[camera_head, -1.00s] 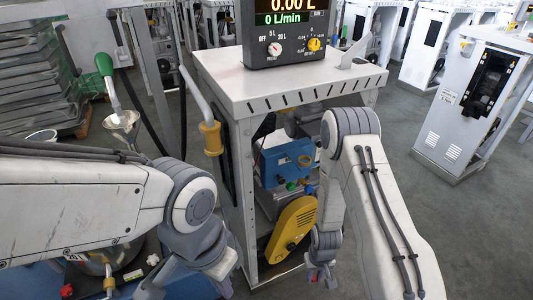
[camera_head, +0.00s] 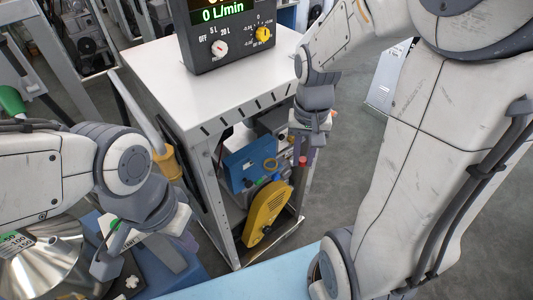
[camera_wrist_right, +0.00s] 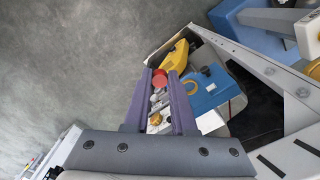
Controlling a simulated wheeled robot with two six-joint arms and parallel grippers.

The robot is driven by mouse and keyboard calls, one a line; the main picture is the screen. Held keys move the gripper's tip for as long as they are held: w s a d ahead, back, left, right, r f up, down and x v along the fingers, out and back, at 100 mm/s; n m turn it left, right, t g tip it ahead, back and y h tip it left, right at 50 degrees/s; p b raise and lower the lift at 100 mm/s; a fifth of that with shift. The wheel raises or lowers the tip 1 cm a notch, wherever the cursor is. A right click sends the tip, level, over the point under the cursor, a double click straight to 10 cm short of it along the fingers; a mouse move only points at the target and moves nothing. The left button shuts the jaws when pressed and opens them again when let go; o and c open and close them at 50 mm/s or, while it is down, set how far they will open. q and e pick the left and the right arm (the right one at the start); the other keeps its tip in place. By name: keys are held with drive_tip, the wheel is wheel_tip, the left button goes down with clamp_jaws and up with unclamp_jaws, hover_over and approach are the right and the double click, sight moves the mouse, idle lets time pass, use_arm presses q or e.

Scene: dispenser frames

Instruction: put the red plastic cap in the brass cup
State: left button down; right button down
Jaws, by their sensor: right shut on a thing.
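The red plastic cap (camera_wrist_right: 160,78) is held between the fingertips of my right gripper (camera_wrist_right: 162,82) in the right wrist view. In the head view a small red bit of the cap (camera_head: 302,161) shows below my right gripper (camera_head: 307,150). This gripper is beside the right side of the white cart's open lower bay. My left gripper (camera_head: 145,250) hangs at the lower left, above a blue surface; its fingers are too unclear to judge. I cannot make out the brass cup for certain in either current view.
The white cart (camera_head: 165,85) carries a dark flow meter (camera_head: 225,40) on top. Its bay holds a blue box (camera_head: 242,170) and a yellow guard (camera_head: 265,212). A shiny metal funnel-like vessel (camera_head: 50,270) stands at the lower left. Grey floor is open right of the cart.

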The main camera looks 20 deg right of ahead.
drive_tip(key=p, duration=0.3)
hover_over(271, 166)
wheel_tip(271, 166, down, 7)
drive_tip(key=shift+w+a+r, duration=0.1)
drive_tip(key=shift+r, duration=0.05)
wheel_tip(271, 166, down, 4)
drive_tip(key=shift+r+p, duration=0.1)
drive_tip(key=shift+p, duration=0.25)
drive_tip(key=shift+f, duration=0.2)
drive_tip(key=shift+f+b, duration=0.5)
